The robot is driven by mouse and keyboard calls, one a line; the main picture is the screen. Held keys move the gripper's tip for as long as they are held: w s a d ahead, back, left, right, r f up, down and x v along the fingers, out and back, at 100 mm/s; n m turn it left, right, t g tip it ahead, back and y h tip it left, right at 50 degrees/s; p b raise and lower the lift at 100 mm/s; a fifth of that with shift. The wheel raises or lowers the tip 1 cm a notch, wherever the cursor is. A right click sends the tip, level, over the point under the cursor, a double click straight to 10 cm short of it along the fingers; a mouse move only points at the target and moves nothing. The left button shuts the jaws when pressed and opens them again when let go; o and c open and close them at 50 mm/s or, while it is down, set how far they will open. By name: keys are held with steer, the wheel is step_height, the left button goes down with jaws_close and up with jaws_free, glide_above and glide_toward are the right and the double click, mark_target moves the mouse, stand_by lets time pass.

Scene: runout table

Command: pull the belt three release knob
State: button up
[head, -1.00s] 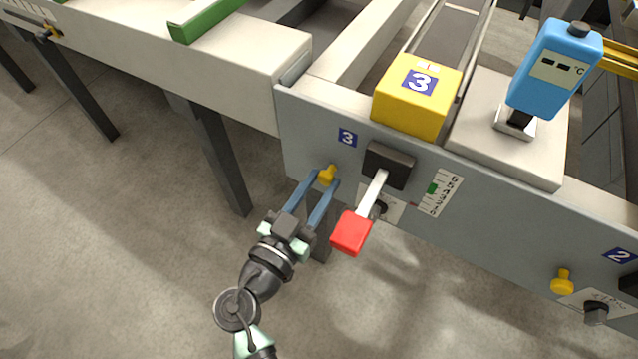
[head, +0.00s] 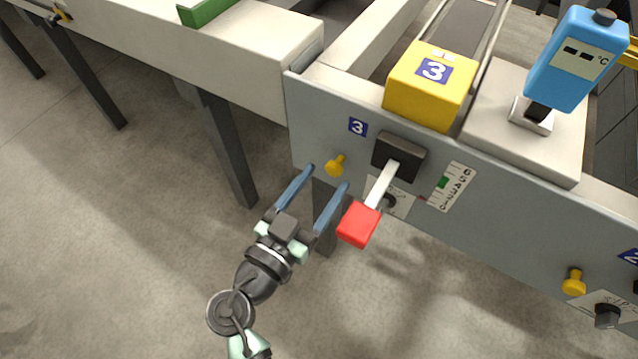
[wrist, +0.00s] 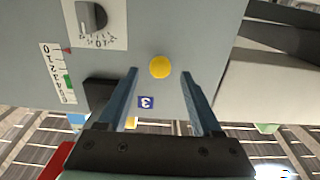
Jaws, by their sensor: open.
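The belt three release knob (head: 336,165) is a small yellow knob on the grey panel below the blue "3" label (head: 357,127). In the wrist view the yellow knob (wrist: 160,67) shows face-on, between and beyond the two blue fingertips. My gripper (head: 328,177) is open and empty, just in front of the panel, with its fingers apart on either side of the knob's line. A gap shows between the fingertips and the knob in the head view. My gripper also shows in the wrist view (wrist: 161,72).
A lever with a red handle (head: 359,224) juts out just right of my gripper. A black dial (head: 389,202) and a scale (head: 452,187) are behind it. A yellow "3" box (head: 430,85) and a blue temperature unit (head: 576,58) stand above. Another yellow knob (head: 574,283) is at right.

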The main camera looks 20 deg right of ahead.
steer(key=p+v, duration=0.1)
steer(key=v, duration=1.2)
steer(key=w+r+n+y, duration=0.1)
steer(key=w+r+y, duration=0.2)
steer(key=w+r, duration=0.55)
steer(key=w+r+n+t+y, duration=0.2)
steer(key=w+r+t, duration=0.15)
steer(key=r, duration=0.45)
steer(key=w+r+n+t+y, duration=0.1)
steer(key=w+r+t+y, duration=0.15)
steer(key=w+r, duration=0.35)
steer(key=s+a+r+n+t+y, duration=0.1)
steer(key=s+r+n+t+y, duration=0.35)
steer(key=r, duration=1.05)
steer(key=s+r+n+t+y, duration=0.2)
steer(key=s+r+t, duration=0.55)
steer(key=r, duration=0.75)
step_height(320, 180, up, 36)
steer(key=s+g+p, duration=0.1)
steer(key=p, duration=3.5)
steer(key=shift+s+a+g+p, duration=0.2)
steer(key=shift+a+g+p, duration=0.1)
